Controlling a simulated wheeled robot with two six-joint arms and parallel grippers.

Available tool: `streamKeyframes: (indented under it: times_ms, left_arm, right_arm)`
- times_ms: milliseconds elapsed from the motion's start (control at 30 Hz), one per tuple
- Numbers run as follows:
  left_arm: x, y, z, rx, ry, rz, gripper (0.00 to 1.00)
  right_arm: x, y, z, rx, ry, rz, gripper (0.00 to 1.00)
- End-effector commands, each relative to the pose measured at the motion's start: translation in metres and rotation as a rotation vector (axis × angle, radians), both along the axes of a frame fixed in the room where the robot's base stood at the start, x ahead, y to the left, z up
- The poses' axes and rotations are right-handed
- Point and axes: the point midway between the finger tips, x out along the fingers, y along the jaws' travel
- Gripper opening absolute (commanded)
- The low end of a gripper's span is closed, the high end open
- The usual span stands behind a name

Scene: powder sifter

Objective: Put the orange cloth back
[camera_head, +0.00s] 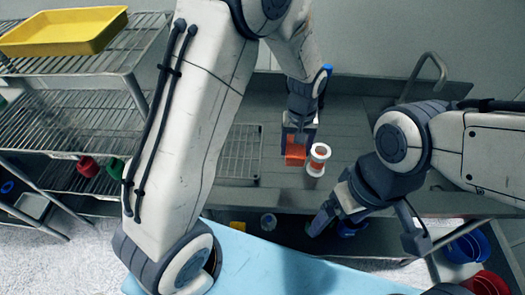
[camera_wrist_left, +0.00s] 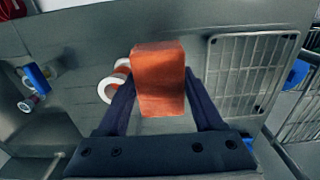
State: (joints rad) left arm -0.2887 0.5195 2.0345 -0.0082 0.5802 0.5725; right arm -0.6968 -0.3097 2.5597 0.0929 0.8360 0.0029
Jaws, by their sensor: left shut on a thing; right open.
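The orange cloth (camera_head: 295,152) shows as a small block-shaped orange piece over the grey counter (camera_head: 345,115). My left gripper (camera_head: 297,138) reaches down from above and is shut on it. In the left wrist view the cloth (camera_wrist_left: 158,82) sits between the two dark fingers of the left gripper (camera_wrist_left: 160,105), and its lower end is close to the palm. I cannot tell whether the cloth touches the counter. My right gripper (camera_head: 325,217) is open, low at the counter's front edge, apart from the cloth.
A white-rimmed spool-like object with an orange middle (camera_head: 317,160) stands just right of the cloth. A metal grate (camera_head: 240,152) lies to its left. A tap (camera_head: 425,70) rises at the back right. A light blue surface (camera_head: 270,265) is in front. A wire rack holds a yellow tray (camera_head: 62,30).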

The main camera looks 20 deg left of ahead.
Motion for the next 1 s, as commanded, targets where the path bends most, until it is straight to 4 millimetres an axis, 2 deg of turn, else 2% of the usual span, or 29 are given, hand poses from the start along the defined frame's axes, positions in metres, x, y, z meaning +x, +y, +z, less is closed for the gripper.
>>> streamKeyframes:
  times_ms: [133, 400, 500, 700, 1000]
  left_arm:
    - [0.0, 0.024, -0.011, 0.002, 0.007, 0.009, 0.24]
    - [0.002, 0.085, -0.048, 0.0, 0.006, 0.007, 0.24]
    - [0.003, 0.1, -0.058, 0.0, 0.004, 0.006, 0.24]
    - [0.003, 0.113, -0.069, 0.0, 0.003, 0.003, 0.24]
    - [0.003, 0.113, -0.103, 0.0, 0.003, 0.003, 0.24]
  right_arm:
    - [0.0, 0.0, 0.012, 0.0, 0.0, 0.0, 0.94]
    - [0.0, 0.0, 0.035, 0.0, 0.0, 0.005, 0.94]
    - [0.0, 0.0, 0.04, 0.0, -0.001, 0.006, 0.94]
    - [0.0, 0.0, 0.044, 0.0, -0.001, 0.007, 0.94]
    - [0.0, 0.0, 0.06, 0.0, -0.001, 0.009, 0.94]
